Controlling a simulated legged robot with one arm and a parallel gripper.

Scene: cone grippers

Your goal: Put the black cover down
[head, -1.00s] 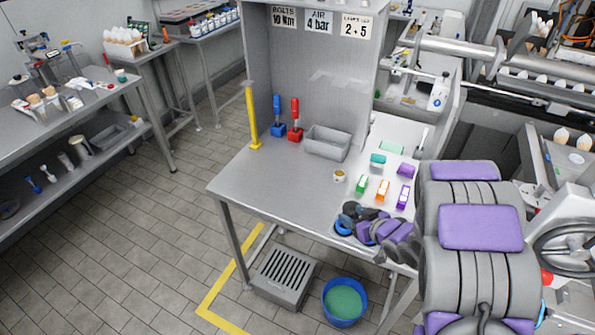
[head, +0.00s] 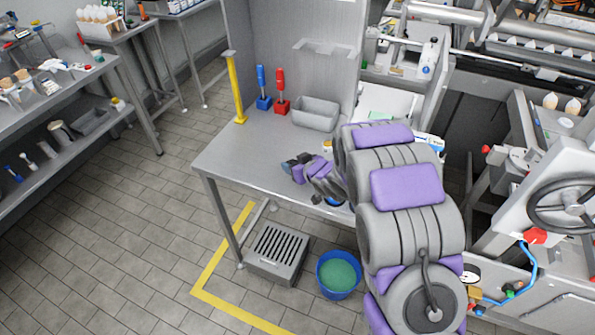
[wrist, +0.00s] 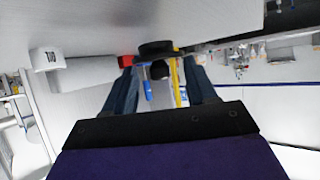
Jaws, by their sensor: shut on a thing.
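My gripper (head: 298,168) is over the middle of the grey metal table (head: 237,150), left of my large purple and grey arm. In the wrist view, its two dark blue-grey fingers (wrist: 160,70) are shut on the black cover (wrist: 157,48), a dark round piece with a wide rim and a narrower stub below. In the head view, the cover is too small and dark to tell apart from the fingertips. I cannot tell whether it touches the tabletop.
A blue tool (head: 263,88) and a red tool (head: 281,92) stand behind the gripper, left of a grey bin (head: 316,113). A yellow post (head: 237,90) stands at the left edge. The table's front left is clear. My arm hides its right part.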

